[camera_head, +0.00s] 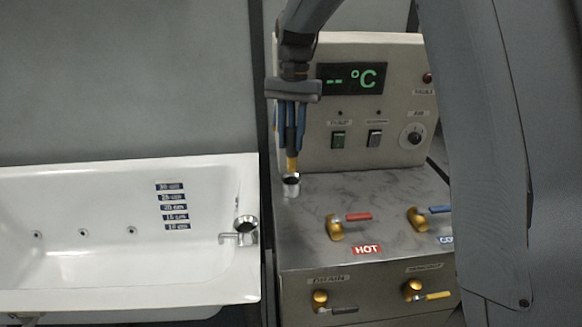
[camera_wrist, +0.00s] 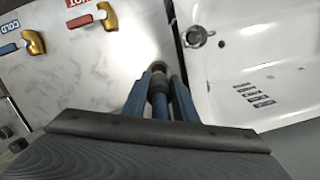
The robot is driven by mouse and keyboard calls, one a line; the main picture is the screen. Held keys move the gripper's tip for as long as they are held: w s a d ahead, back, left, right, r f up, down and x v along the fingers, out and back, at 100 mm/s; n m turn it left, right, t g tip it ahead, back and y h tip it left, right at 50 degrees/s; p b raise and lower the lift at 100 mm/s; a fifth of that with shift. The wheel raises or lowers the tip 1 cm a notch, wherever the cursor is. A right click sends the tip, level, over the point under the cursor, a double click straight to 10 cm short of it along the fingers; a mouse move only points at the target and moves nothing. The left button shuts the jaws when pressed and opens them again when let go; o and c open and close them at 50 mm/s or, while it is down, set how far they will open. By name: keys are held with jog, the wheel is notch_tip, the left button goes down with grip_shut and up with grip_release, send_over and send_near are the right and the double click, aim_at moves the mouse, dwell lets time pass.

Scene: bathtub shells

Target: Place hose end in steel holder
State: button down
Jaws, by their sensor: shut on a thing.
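My gripper (camera_head: 290,135) points down over the left edge of the steel control counter. Its blue fingers are shut on the hose end (camera_head: 292,160), a dark piece with a brass-coloured tip. The steel holder (camera_head: 291,187), a small shiny cup with a dark opening, stands directly below the tip. The tip appears at or just above its rim; I cannot tell whether it enters. In the wrist view, my gripper (camera_wrist: 158,85) grips the dark hose end (camera_wrist: 158,97), and the holder's rim (camera_wrist: 158,64) shows just beyond it.
The counter (camera_head: 380,190) carries a red-handled hot tap (camera_head: 336,226) and a blue-handled cold tap (camera_head: 418,218). A panel with a display (camera_head: 351,78) rises behind. The white bathtub (camera_head: 130,170), with a chrome fitting (camera_head: 246,225), lies left. My arm covers the right side.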

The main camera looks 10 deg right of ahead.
aim_at(291, 156)
jog(key=shift+f+p, duration=0.85)
jog(key=shift+f, duration=2.6)
jog(key=shift+f, duration=0.1)
jog(key=c, duration=1.4)
grip_release()
jog(key=shift+c, duration=0.2)
jog(key=r+b, duration=0.1)
jog(key=r, duration=0.3)
jog(key=w+r+b, duration=0.1)
jog(key=r, duration=0.3)
jog(key=r+b, duration=0.1)
jog(key=r, duration=0.3)
jog(key=shift+w+d+r+b, duration=0.1)
jog(key=shift+w+d+b, duration=0.15)
jog(key=shift+w+b, duration=0.05)
jog(key=shift+s, duration=0.1)
